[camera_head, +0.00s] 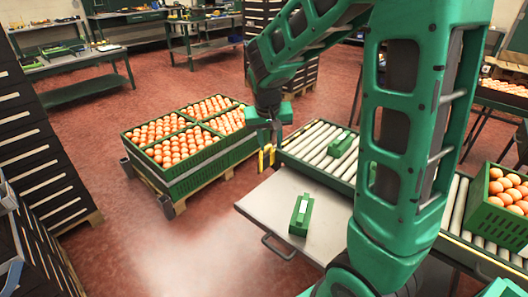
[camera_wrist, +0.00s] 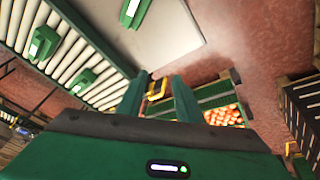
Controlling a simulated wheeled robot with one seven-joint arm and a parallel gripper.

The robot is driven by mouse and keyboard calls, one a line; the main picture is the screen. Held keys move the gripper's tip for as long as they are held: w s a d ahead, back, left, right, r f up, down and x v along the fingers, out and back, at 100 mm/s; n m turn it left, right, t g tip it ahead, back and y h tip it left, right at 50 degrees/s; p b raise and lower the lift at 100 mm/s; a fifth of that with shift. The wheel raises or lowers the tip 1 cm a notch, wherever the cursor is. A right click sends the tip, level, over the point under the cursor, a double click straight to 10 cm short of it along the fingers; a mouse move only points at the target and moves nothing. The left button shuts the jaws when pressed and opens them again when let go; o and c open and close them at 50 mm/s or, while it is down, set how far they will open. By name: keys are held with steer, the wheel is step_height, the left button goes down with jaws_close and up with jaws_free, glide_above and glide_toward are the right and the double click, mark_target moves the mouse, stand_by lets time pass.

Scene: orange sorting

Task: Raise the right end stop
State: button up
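A yellow bracket, which looks like an end stop (camera_head: 266,160), is at the left end of the roller conveyor (camera_head: 318,146), just below my gripper (camera_head: 269,134). In the wrist view a yellow U-shaped bracket (camera_wrist: 157,88) shows between the two green fingers of my gripper (camera_wrist: 156,90), by the conveyor's end. The fingers are apart and nothing is seen clamped between them. I cannot tell whether they touch the bracket, or how far it is raised.
A grey table (camera_head: 270,205) stands in front of the conveyor with a green block (camera_head: 302,214) on it. Another green block (camera_head: 341,145) lies on the rollers. Green crates of oranges (camera_head: 180,182) sit on a pallet at left. Another orange crate (camera_head: 490,219) is at right.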

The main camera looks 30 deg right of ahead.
steer(key=w+d+f+m+g+h, duration=0.1)
steer(key=w+d+f+m+h, duration=0.15)
steer(key=w+f, duration=0.3)
steer(key=w+d+f+m+g+h, duration=0.1)
steer(key=w+d+f+h, duration=0.1)
steer(key=w+d+f, duration=0.3)
steer(key=m+t+h, duration=0.4)
steer(key=t+h, duration=0.1)
steer(key=h, duration=0.5)
glide_toward(266, 149)
steer(key=shift+n, duration=0.25)
steer(key=x, duration=0.7)
steer(key=w+x, duration=0.1)
steer(key=x, duration=0.2)
steer(key=shift+d+f, duration=0.2)
steer(key=shift+f, duration=0.15)
steer(key=shift+c, duration=0.4)
